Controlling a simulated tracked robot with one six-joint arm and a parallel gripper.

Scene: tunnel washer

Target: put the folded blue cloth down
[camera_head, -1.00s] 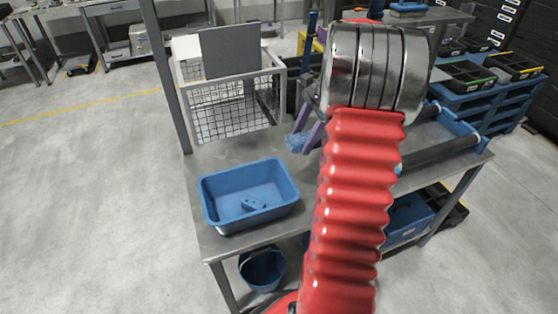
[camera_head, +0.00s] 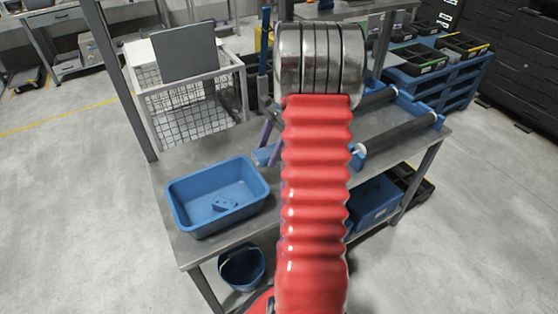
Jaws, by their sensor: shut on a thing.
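My gripper (camera_head: 267,143) shows as slim purple fingers just left of my red sleeved arm, which hides much of it. The fingers reach down over the metal table (camera_head: 200,150). A small piece of blue, the folded blue cloth (camera_head: 263,155), shows at the fingertips. The gripper is shut on it. Most of the cloth is hidden, and I cannot tell whether it touches the tabletop.
A blue tub (camera_head: 190,225) with a small blue item (camera_head: 225,204) inside stands at the table's front left. Dark rollers (camera_head: 395,125) lie at the right. A blue bucket (camera_head: 241,268) is below.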

